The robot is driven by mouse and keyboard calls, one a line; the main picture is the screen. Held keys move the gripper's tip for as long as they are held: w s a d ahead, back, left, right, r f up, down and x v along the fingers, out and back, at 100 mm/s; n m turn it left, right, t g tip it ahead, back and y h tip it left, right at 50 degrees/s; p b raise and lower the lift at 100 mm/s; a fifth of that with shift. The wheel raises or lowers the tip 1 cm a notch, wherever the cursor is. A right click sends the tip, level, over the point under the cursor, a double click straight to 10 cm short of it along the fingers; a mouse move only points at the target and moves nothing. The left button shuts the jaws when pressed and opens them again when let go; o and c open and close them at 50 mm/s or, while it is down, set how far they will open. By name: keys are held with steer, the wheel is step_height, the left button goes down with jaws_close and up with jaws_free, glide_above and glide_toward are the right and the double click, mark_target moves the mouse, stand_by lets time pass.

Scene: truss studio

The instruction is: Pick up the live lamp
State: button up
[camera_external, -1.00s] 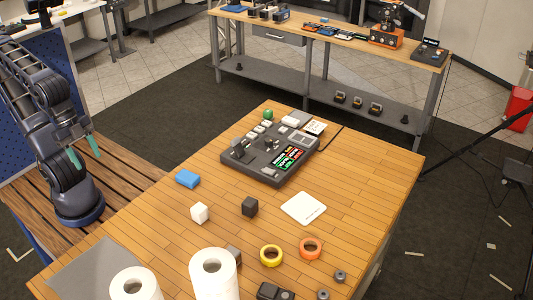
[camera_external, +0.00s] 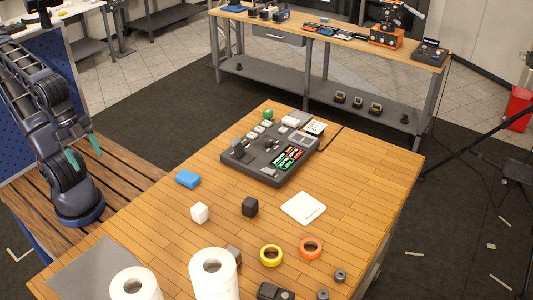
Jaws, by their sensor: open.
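I cannot make out with certainty which thing is the live lamp. A small green ball-like object (camera_external: 268,114) sits at the far corner of the wooden table, behind a dark control console (camera_external: 240,175) with several keys and coloured buttons. My gripper (camera_external: 83,151) has teal fingers that stand apart with nothing between them. It is at the left, above the slatted wooden platform, well away from the console and the green object.
On the table (camera_external: 370,180) are a blue block (camera_external: 188,178), a white cube (camera_external: 200,213), a black cube (camera_external: 250,207), a white square pad (camera_external: 304,208), yellow tape (camera_external: 271,256), orange tape (camera_external: 310,248) and white rolls (camera_external: 214,280). The table's right side is clear.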

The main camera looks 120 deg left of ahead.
steer(key=shift+w, duration=0.1)
steer(key=n+g+h, duration=0.5)
steer(key=n, duration=1.2)
glide_above(200, 206)
steer(key=a, duration=0.3)
step_height(200, 206, down, 17)
steer(key=x, duration=0.4)
steer(key=shift+w+d+f, duration=0.2)
steer(key=shift+w+f, duration=0.15)
steer(key=shift+a+x, duration=0.15)
steer(key=shift+x, duration=1.15)
steer(key=shift+a+x, duration=0.15)
steer(key=shift+x, duration=1.15)
steer(key=shift+s+f, duration=0.1)
steer(key=shift+s, duration=0.05)
